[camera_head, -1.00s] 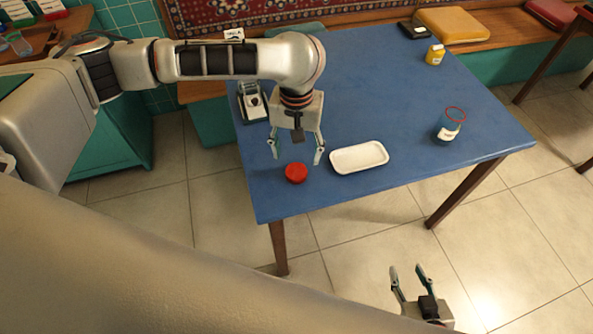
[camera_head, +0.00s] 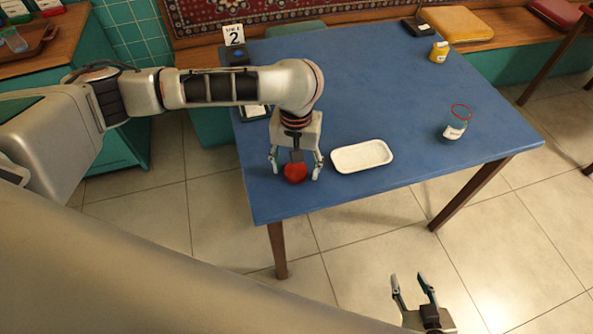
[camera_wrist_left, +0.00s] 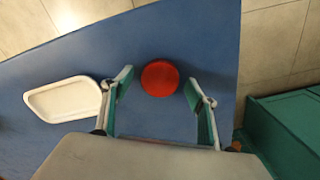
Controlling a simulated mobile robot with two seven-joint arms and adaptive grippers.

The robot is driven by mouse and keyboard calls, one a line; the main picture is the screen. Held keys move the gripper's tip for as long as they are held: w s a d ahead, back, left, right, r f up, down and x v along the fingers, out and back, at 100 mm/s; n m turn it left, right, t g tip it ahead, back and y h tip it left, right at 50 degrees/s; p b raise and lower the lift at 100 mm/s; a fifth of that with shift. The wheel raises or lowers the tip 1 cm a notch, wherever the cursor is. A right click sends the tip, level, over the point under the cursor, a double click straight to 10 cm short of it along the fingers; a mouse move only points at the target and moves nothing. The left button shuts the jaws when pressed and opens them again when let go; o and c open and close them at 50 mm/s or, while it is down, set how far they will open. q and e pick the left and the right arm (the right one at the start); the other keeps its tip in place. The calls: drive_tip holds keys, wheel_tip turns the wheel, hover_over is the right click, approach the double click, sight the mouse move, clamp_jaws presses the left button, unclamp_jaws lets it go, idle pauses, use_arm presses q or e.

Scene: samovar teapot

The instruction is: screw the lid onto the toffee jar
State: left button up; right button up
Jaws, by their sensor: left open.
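The red lid (camera_head: 295,173) lies on the blue table near its front left. In the left wrist view the lid (camera_wrist_left: 159,78) sits between the spread fingers. My left gripper (camera_head: 295,175) is open and low over the lid, one finger on each side, with gaps between fingers and lid. My right gripper (camera_head: 413,280) is open and empty, in front of the table over the floor.
A white tray (camera_head: 362,156) lies just right of the left gripper. A yellow jar (camera_head: 439,52) and a dark box stand at the far right. A card stand marked 2 (camera_head: 234,36) is at the far left. The table's (camera_head: 375,95) middle is clear.

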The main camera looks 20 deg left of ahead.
sight(296, 169)
use_arm(q)
drive_tip(key=shift+r, duration=0.15)
drive_tip(key=c, duration=0.9)
drive_tip(key=shift+w+r+p, duration=0.1)
drive_tip(key=shift+r+p, duration=0.25)
drive_tip(key=shift+r, duration=0.35)
wheel_tip(296, 169, up, 19)
drive_tip(key=p, duration=0.5)
drive_tip(key=shift+f, duration=0.2)
